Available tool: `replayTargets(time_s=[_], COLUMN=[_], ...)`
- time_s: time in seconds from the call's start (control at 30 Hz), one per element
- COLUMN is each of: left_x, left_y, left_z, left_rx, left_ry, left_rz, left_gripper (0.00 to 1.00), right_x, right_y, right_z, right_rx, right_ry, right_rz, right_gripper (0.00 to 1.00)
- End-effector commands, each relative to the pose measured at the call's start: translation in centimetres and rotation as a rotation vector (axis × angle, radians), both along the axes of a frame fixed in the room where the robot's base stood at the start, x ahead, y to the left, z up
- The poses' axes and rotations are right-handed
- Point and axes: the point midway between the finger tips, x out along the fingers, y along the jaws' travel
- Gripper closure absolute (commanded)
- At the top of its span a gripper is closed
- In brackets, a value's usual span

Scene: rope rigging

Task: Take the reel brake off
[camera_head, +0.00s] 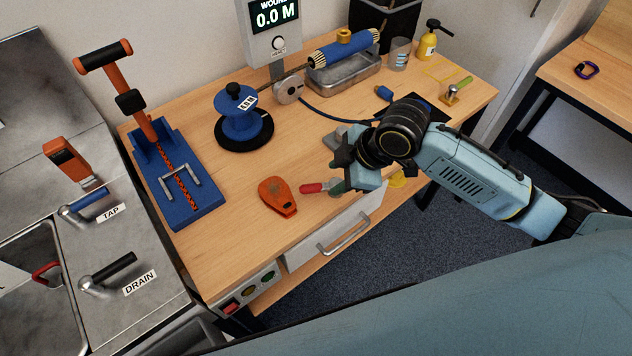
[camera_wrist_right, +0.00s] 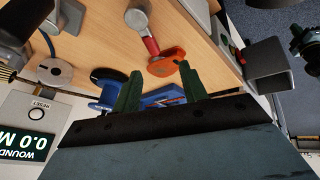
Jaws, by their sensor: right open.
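The blue reel (camera_head: 240,122) stands on a round black base on the wooden bench, left of the counter post. I cannot make out a separate brake part. The reel also shows in the right wrist view (camera_wrist_right: 106,88), partly behind a finger. My right gripper (camera_head: 343,172) is over the bench's front edge, right of and nearer than the reel, well apart from it. Its fingers stand apart and empty in the right wrist view (camera_wrist_right: 160,90). My left gripper is not in view.
A red-handled tool (camera_head: 314,188) lies beside my right gripper, and an orange device (camera_head: 277,196) lies left of it. A blue stand with an orange lever (camera_head: 177,180) is at the left. The counter (camera_head: 274,30) reads 0.0 M. A metal tray (camera_head: 345,80) lies behind.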

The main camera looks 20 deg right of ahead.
Motion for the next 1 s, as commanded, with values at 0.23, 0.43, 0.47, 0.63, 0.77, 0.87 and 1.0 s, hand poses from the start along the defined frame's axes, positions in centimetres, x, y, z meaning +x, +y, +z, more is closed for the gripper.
replayTargets(time_s=[0.23, 0.43, 0.47, 0.63, 0.77, 0.87, 1.0], left_x=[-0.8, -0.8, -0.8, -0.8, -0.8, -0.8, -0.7], left_y=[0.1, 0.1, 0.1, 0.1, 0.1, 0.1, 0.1], left_z=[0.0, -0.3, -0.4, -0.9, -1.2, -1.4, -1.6], left_rx=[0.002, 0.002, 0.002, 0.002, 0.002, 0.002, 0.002], left_ry=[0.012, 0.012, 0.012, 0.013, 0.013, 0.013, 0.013], left_rz=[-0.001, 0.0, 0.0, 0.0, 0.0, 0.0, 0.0], left_gripper=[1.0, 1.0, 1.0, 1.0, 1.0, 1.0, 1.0], right_x=[1.3, 2.0, 2.1, 3.3, 4.1, 4.6, 5.0], right_y=[-1.2, -0.4, -0.2, 1.1, 1.9, 2.5, 2.9], right_z=[1.9, -0.3, -0.8, -4.2, -6.5, -8.0, -9.2], right_rx=[-0.047, -0.045, -0.045, -0.046, -0.046, -0.047, -0.047], right_ry=[-0.018, -0.016, -0.016, -0.015, -0.017, -0.017, -0.018], right_rz=[0.11, 0.114, 0.114, 0.113, 0.113, 0.112, 0.113], right_gripper=[0.57, 0.57, 0.57, 0.57, 0.57, 0.57, 0.57])
